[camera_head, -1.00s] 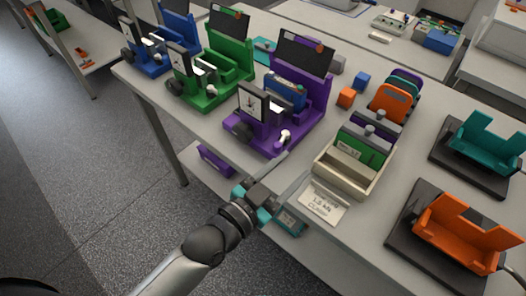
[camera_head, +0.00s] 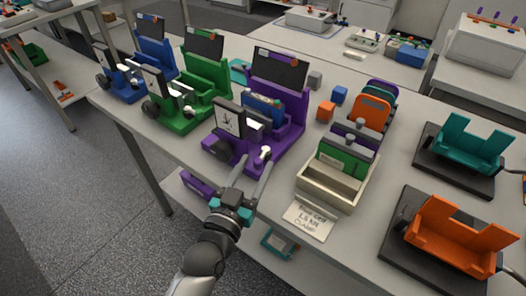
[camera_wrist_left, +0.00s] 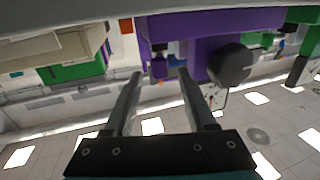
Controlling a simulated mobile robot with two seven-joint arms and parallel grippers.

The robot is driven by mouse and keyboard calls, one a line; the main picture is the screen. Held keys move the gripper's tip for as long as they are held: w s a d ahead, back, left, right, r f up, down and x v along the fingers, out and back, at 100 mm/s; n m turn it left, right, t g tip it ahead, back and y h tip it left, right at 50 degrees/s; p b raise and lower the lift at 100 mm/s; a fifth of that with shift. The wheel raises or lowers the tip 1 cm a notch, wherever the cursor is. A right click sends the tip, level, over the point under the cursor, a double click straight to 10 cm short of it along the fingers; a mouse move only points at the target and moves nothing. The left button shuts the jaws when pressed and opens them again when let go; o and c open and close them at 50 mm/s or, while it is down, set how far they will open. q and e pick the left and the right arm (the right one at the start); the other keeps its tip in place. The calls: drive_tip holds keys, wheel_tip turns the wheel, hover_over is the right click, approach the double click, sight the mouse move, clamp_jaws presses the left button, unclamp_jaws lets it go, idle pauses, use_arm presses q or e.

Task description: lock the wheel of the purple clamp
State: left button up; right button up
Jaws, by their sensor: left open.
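The purple clamp (camera_head: 285,140) stands near the table's front edge, with a dial gauge (camera_head: 229,122), a dark round wheel (camera_head: 217,148) on its left side and a small white-tipped knob (camera_head: 265,152) at its front. My left gripper (camera_head: 255,168) is open and empty in front of the clamp, close to the white-tipped knob; contact cannot be told. In the left wrist view, the purple clamp (camera_wrist_left: 200,25) appears upside down beyond the open fingers (camera_wrist_left: 161,74). The dark round wheel (camera_wrist_left: 230,65) is right of them. My right gripper is out of view.
Green (camera_head: 200,95) and blue (camera_head: 150,70) clamps stand to the left. A beige box (camera_head: 325,193) and a label card (camera_head: 308,220) lie just right of my gripper. Orange (camera_head: 455,240) and teal (camera_head: 470,150) holders stand farther right. Open floor lies in front of the table.

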sight(262, 153)
use_arm(q)
drive_tip(key=shift+b+x, duration=0.35)
drive_tip(key=shift+x, duration=2.4)
clamp_jaws()
